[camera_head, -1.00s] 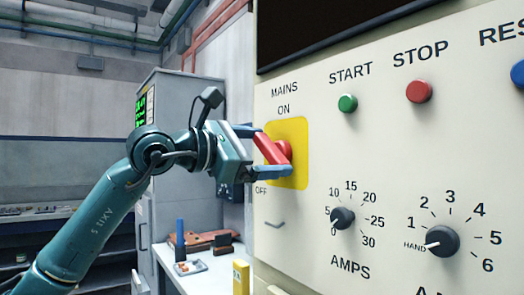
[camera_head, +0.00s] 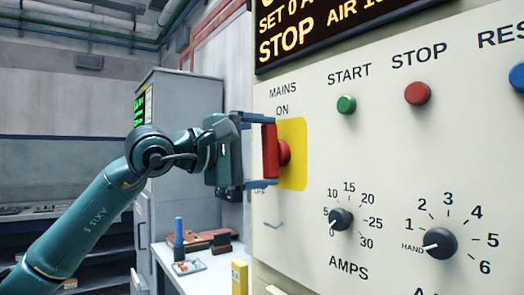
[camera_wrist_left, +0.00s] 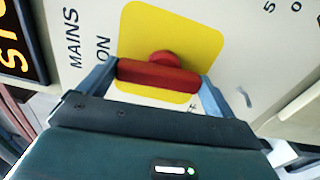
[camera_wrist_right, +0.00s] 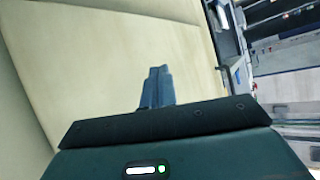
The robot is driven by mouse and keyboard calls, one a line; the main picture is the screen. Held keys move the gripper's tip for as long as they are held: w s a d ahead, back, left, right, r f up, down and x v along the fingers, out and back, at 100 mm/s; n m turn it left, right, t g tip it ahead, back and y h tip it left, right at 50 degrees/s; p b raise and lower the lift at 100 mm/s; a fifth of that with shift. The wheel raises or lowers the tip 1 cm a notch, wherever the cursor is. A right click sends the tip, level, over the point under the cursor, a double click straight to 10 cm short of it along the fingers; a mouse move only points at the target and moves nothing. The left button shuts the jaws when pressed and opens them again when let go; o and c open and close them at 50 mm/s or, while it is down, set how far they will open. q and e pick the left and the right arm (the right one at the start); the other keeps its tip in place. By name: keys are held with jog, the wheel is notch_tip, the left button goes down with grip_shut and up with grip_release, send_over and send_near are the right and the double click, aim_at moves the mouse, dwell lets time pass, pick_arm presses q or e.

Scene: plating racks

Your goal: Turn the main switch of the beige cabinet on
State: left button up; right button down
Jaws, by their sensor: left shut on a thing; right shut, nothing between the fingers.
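The red main switch handle (camera_head: 270,152) sits on a yellow plate (camera_head: 294,135) at the left of the beige cabinet's panel (camera_head: 400,160). It stands upright, in line with the ON label above it. My left gripper (camera_head: 264,150) is shut on the handle, one finger at its top end and one at its bottom end. In the left wrist view the handle (camera_wrist_left: 158,77) lies between both fingers. The OFF label is mostly hidden by the gripper. My right gripper (camera_wrist_right: 157,88) is shut and empty in its wrist view, over a plain beige surface.
The cabinet's display (camera_head: 330,25) is lit with orange text. A green START button (camera_head: 346,104), a red STOP button (camera_head: 418,92) and an AMPS knob (camera_head: 341,219) are right of the switch. A white bench (camera_head: 205,275) with small items stands below my left arm.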

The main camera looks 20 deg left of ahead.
pick_arm(q)
jog(key=shift+m, duration=0.5)
jog(key=o, duration=0.7)
jog(key=b+v, duration=0.3)
jog(key=v, duration=1)
pick_arm(e)
jog(key=shift+w+a+f, duration=0.15)
jog(key=shift+f, duration=0.55)
pick_arm(q)
jog(key=shift+s, duration=0.1)
pick_arm(e)
jog(key=shift+f, duration=0.1)
